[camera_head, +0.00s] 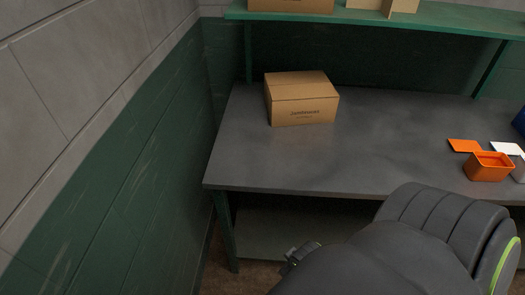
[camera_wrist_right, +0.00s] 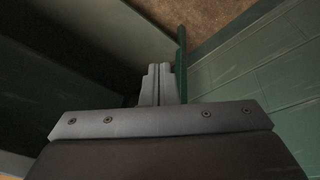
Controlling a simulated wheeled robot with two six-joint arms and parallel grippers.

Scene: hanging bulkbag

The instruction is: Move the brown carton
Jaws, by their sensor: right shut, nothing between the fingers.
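The brown carton (camera_head: 302,98) is closed and sits upright on the grey tabletop (camera_head: 240,150), towards the back left, with printing on its front face. My right gripper shows in the head view (camera_head: 300,255) at the end of the dark arm, in front of the table and below its top, well apart from the carton. In the right wrist view its two fingers (camera_wrist_right: 158,68) are together with nothing between them. The carton is not in the right wrist view. My left gripper is in neither view.
An orange bin (camera_head: 488,168) and an orange lid (camera_head: 465,146) lie at the right of the tabletop. A green shelf (camera_head: 400,20) with cartons runs above the back. A green wall (camera_head: 140,170) stands close on the left. The tabletop around the carton is clear.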

